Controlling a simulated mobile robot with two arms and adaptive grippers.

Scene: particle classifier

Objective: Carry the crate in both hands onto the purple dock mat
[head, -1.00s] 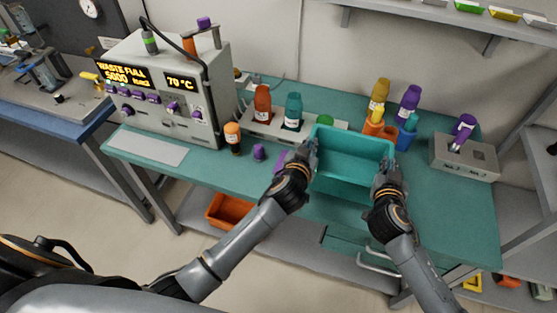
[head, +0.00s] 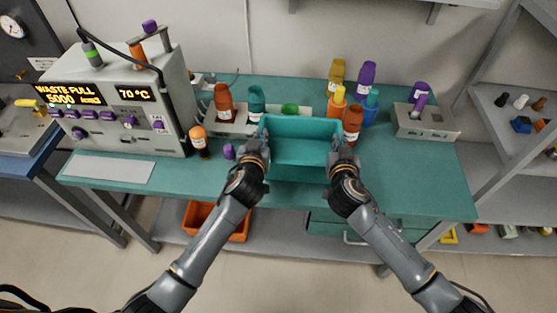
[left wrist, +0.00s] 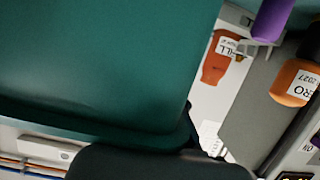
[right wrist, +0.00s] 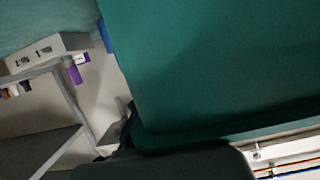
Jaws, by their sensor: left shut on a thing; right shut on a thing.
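The teal crate (head: 300,127) is in front of me at the middle of the teal bench in the head view, its open top facing up. It looks empty. My left gripper (head: 258,143) is shut on its left side and my right gripper (head: 338,150) on its right side. The crate wall fills much of the left wrist view (left wrist: 90,60) and the right wrist view (right wrist: 220,60). I cannot tell whether its underside touches the bench. The purple dock mat does not show in any view.
Behind the crate on the bench (head: 420,190) stand several bottles, including a red one (head: 224,103) and a purple one (head: 365,80). A grey machine (head: 130,100) is at left and a grey holder block (head: 425,122) at right. The bench's right front is clear.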

